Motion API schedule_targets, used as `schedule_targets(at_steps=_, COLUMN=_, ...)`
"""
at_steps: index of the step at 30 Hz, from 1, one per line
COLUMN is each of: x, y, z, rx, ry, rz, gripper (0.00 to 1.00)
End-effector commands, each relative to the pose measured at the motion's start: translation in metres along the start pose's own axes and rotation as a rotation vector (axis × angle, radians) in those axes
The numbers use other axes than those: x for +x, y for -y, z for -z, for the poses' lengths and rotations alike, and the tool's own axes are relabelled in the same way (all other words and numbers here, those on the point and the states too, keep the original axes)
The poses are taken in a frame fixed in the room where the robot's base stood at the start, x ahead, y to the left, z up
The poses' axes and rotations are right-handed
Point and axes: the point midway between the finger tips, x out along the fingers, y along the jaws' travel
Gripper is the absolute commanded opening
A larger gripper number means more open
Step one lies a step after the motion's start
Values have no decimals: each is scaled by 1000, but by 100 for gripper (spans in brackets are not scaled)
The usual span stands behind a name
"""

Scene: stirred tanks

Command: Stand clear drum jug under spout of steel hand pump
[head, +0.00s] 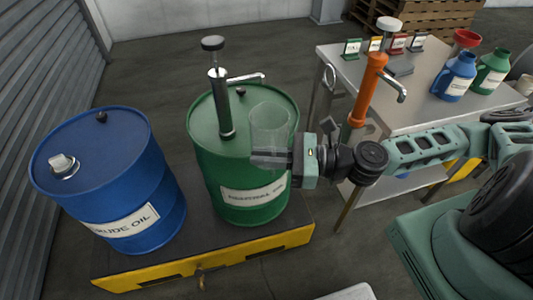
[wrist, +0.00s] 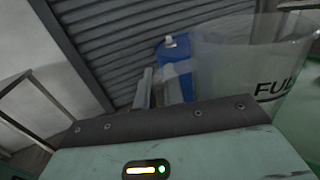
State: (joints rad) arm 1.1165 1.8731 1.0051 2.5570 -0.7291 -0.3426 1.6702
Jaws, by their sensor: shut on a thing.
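The clear drum jug (head: 269,125) is upright in my gripper (head: 270,158), which is shut on it. The jug is in front of the green drum's top in the head view; whether it touches the drum I cannot tell. In the wrist view the clear jug (wrist: 250,60) fills the upper right, with part of a "FUL" marking showing. The steel hand pump (head: 220,100) stands on the green drum (head: 205,125), its spout (head: 247,78) pointing right. The spout's tip is above the jug and slightly left of its middle in the picture; their depth relation is unclear.
A blue drum (head: 140,175) stands left of the green one, both on a yellow-edged pallet (head: 230,255). An orange pump (head: 366,90) stands before a metal table (head: 430,110) with blue (head: 454,77) and green (head: 491,72) jugs. Floor behind the drums is clear.

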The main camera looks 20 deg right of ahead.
Motion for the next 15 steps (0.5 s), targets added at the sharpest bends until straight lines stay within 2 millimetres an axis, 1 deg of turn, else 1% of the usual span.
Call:
schedule_targets(at_steps=12, x=-1, y=0, z=-2, rx=3, ry=4, rz=11, gripper=0)
schedule_targets(at_steps=15, x=0, y=4, z=3, rx=-1, ry=2, rz=12, gripper=0)
